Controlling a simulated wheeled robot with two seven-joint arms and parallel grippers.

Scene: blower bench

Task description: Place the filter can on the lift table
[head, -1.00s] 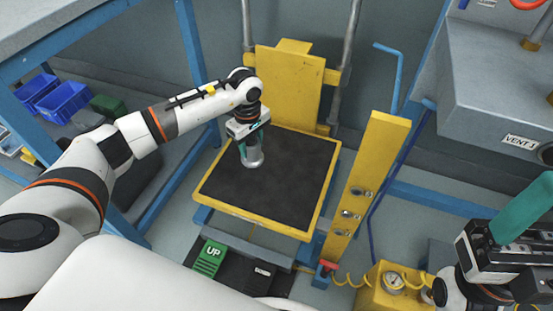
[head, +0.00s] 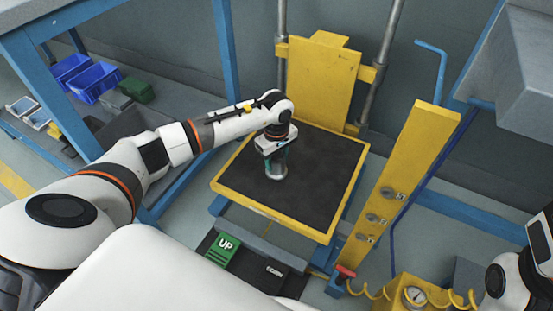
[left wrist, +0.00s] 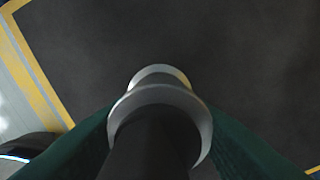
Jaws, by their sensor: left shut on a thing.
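The filter can (head: 276,171) is a grey-silver cylinder, upright over the black top of the yellow-rimmed lift table (head: 317,188), left of its middle. My left gripper (head: 276,161) is shut on the can from above, with its green fingers on either side. In the left wrist view the can (left wrist: 160,97) shows as pale rings between the green fingers, with the dark table top behind it. I cannot tell whether the can's base touches the table top. My right gripper (head: 542,238) is cut off at the right edge, and its fingertips are hidden.
A yellow post with knobs (head: 408,180) stands right of the table. A yellow back plate (head: 318,80) and grey rods rise behind it. Green UP (head: 224,246) and dark DOWN (head: 270,271) pedals are in front. Most of the table top is bare.

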